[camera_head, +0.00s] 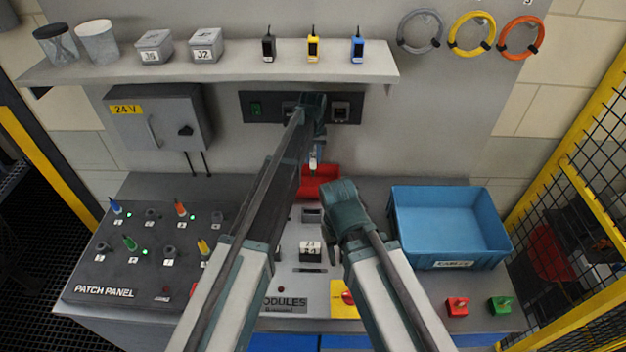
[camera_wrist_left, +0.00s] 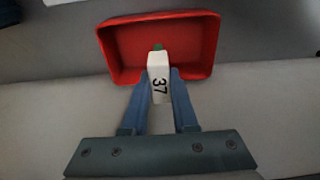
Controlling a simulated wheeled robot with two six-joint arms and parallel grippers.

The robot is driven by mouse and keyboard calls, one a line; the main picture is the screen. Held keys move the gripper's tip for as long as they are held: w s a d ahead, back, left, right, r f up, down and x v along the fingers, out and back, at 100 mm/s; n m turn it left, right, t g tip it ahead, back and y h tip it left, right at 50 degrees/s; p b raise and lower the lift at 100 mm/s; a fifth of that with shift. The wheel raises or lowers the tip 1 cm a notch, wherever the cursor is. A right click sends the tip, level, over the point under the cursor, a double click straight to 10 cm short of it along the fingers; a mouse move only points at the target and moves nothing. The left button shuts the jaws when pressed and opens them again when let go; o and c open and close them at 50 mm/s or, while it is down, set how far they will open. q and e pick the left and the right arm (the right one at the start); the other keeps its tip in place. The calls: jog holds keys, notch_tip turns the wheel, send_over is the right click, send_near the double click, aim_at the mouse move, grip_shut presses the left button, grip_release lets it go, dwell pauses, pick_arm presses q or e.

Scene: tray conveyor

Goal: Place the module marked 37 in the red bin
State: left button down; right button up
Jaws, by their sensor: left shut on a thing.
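The module marked 37 (camera_wrist_left: 159,82) is a white block with a green bit at its far end, held between the blue fingers of my left gripper (camera_wrist_left: 159,100). In the head view the left gripper (camera_head: 315,158) is shut on the module and points down at the red bin (camera_head: 322,181). In the left wrist view the bin (camera_wrist_left: 211,45) is open and looks empty, and the module's far end overlaps its inside. I cannot tell the module's height over the bin floor. My right arm stands folded beside the bin; its fingers are hidden.
A blue bin (camera_head: 450,263) stands to the right of the red bin. A patch panel (camera_head: 80,270) with several coloured plugs is at left. A wall shelf (camera_head: 230,66) holds cups, boxes and small devices above. A modules dispenser (camera_head: 310,252) lies between my arms.

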aim_at(313, 174)
pick_arm(q)
jog(key=shift+f+b, duration=1)
jog(key=shift+f, duration=0.6)
pick_arm(e)
jog(key=shift+f, duration=1.6)
pick_arm(q)
notch_tip(313, 174, down, 5)
jog(key=b, duration=0.4)
jog(key=shift+r+b, duration=0.2)
jog(key=shift+b, duration=0.15)
pick_arm(e)
notch_tip(313, 174, down, 5)
jog(key=shift+r, duration=0.15)
pick_arm(q)
jog(key=shift+w+f, duration=0.2)
jog(key=shift+w, duration=0.05)
jog(key=shift+r, duration=0.1)
jog(key=shift+f+b, duration=0.2)
jog(key=shift+b, duration=0.1)
pick_arm(e)
jog(key=shift+f, duration=0.3)
pick_arm(q)
jog(key=c, duration=0.7)
grip_release()
jog(key=shift+r, duration=0.1)
pick_arm(e)
jog(key=shift+r, duration=0.1)
